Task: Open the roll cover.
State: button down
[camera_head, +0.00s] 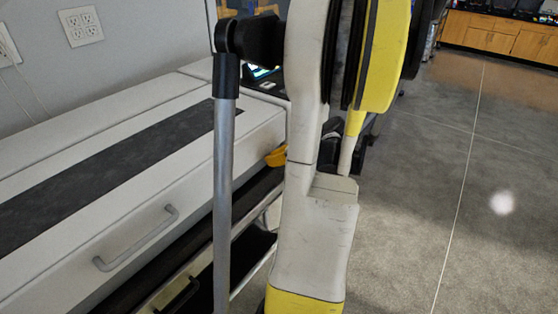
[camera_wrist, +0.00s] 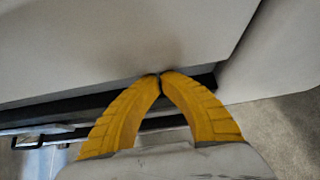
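A large white machine stands at the left of the head view. Its white front panel with a grey bar handle (camera_head: 135,240) looks like the roll cover (camera_head: 190,185), and it is down. In the wrist view a broad white panel (camera_wrist: 110,45) fills the upper part, with a dark slot under its lower edge. My gripper (camera_wrist: 160,75) shows there as two yellow fingers with tips together at that edge, near the panel's right end. I see nothing between the tips. In the head view, a yellow part of my gripper (camera_head: 276,157) shows by the machine's right end, mostly behind my arm.
Below the panel is a dark gap and a lower drawer with a black handle (camera_head: 178,296); that handle also shows in the wrist view (camera_wrist: 42,141). A wall outlet (camera_head: 80,27) is behind the machine. Grey floor (camera_head: 450,190) is open on the right, with wooden cabinets (camera_head: 490,35) far off.

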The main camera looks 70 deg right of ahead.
jog(key=shift+w, duration=0.1)
dwell(0.3)
jog(key=r+g+p, duration=0.1)
jog(key=r+p, duration=0.3)
jog(key=s+r+g+p, duration=0.1)
jog(key=r+p, duration=0.3)
jog(key=s+r+g+p, duration=0.1)
jog(key=r+p, duration=0.3)
jog(key=p, duration=0.1)
jog(key=shift+a+r+y, duration=0.3)
jog(key=shift+y, duration=0.1)
jog(key=w+d+r+g+y+p, duration=0.1)
jog(key=w+r+g+p, duration=0.2)
jog(key=r+p, duration=0.7)
jog(key=w+d+r+g+p, duration=0.2)
jog(key=w+r+p, duration=0.6)
jog(key=r, duration=1)
jog(key=shift+w+g+y+p, duration=0.3)
jog(key=shift+g+y+p, duration=0.1)
jog(key=shift+g+p, duration=0.6)
jog(key=shift+d+r, duration=0.1)
